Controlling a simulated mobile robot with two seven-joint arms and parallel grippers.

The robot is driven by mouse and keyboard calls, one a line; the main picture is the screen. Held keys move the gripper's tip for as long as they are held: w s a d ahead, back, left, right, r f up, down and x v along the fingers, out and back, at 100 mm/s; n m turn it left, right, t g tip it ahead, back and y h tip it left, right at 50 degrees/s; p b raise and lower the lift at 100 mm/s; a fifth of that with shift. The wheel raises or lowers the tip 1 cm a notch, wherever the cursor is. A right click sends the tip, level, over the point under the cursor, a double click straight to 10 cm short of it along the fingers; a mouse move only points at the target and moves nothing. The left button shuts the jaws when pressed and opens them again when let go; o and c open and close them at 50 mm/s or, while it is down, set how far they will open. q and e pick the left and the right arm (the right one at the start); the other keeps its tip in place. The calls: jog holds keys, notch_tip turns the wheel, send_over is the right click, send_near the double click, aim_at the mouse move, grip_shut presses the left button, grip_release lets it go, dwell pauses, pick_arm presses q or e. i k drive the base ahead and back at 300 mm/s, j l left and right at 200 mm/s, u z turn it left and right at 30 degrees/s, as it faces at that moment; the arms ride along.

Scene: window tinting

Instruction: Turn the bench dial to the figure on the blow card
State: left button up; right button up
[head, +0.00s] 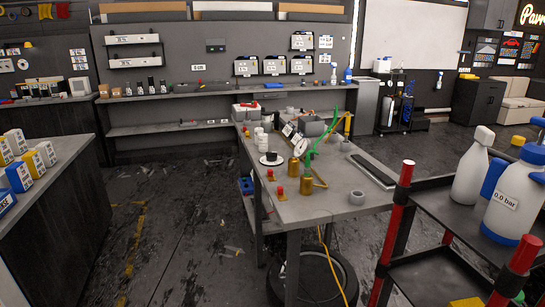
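A grey workbench (332,205) stands in the middle of the head view, crowded with small items. A round black disc with a pale top (271,158) lies near its left edge; I cannot tell whether it is the dial. Behind it a tilted pale panel (289,130) stands among the items, too small to read. I cannot tell which item is the blow card, and no figure on one is legible. Neither of my grippers is in view.
Brass-coloured bottles (307,182), red-topped items (280,192) and a tape roll (356,197) stand on the bench. A red-posted cart (465,215) with spray bottles is at front right. A left counter (62,175) holds boxes. Littered floor (180,225) lies between.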

aim_at(271, 156)
jog(key=i+j+z, duration=0.35)
jog(key=j, duration=0.4)
jog(key=i+j+z, duration=0.15)
jog(key=j, duration=0.3)
jog(key=i+j+z, duration=0.15)
jog(key=i+j, duration=0.45)
jog(key=i+j+z, duration=0.15)
jog(key=i+j, duration=0.4)
jog(key=j, duration=0.15)
